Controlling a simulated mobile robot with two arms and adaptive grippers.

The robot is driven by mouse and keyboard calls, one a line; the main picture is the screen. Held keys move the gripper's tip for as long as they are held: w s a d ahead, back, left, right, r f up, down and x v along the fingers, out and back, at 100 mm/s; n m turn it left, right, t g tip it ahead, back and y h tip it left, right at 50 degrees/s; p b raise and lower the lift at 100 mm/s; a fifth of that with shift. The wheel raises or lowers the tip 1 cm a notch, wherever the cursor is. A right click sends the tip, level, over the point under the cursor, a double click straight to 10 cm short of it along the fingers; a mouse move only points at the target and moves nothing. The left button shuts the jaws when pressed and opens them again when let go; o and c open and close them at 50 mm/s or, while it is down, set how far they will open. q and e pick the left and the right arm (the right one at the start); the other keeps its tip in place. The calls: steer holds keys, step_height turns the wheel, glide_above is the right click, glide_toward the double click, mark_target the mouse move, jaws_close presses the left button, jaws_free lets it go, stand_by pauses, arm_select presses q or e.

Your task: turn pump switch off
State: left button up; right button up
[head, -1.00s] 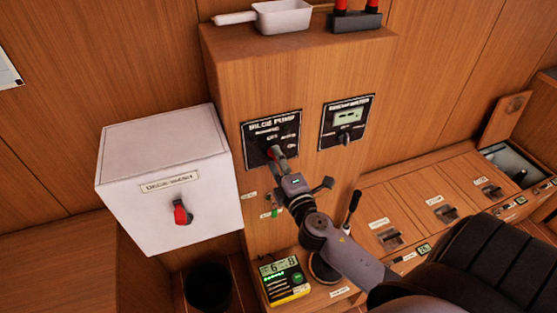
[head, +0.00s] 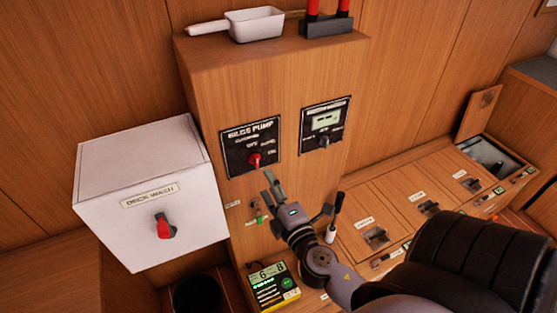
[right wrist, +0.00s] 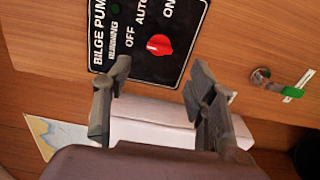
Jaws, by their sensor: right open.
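The bilge pump panel (head: 237,161) is a black plate on the front of the wooden cabinet, with a red rotary knob (head: 255,160). The right wrist view shows the knob (right wrist: 159,44) beside the labels OFF, AUTO and ON. Its pale mark seems to face the OFF side, but it is small. My right gripper (head: 272,182) is open and empty, just below and in front of the panel, apart from the knob. In the right wrist view its two fingers (right wrist: 160,98) are spread wide, with the knob beyond them. My left gripper is not in view.
A white deck wash box (head: 110,210) with a red switch (head: 164,227) stands left. Another black panel (head: 313,130) with a display sits right of the bilge panel. A green-tagged key or valve (head: 257,219) is below. A yellow-green meter (head: 272,285) stands lower down.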

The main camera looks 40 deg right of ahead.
steer(key=shift+v, duration=2.25)
steer(key=s+a+f+m+g+y+b, duration=0.1)
steer(key=s+f+m+g, duration=0.15)
steer(key=f, duration=0.95)
steer(key=s+a+f+m+g, duration=0.1)
steer(key=s+f+g, duration=0.2)
steer(key=f, duration=0.9)
steer(key=s+a+f+m+g+y+b, duration=0.1)
steer(key=s+f+m+g, duration=0.15)
steer(key=f, duration=0.95)
steer(key=s+a+f+m+g+y+b, duration=0.1)
steer(key=s+f+m+g, duration=0.6)
steer(key=s+f, duration=1.4)
steer(key=s+a+g+y, duration=0.1)
steer(key=s+a, duration=0.1)
steer(key=s, duration=0.1)
steer(key=shift+s+g, duration=0.15)
steer(key=shift+g, duration=0.15)
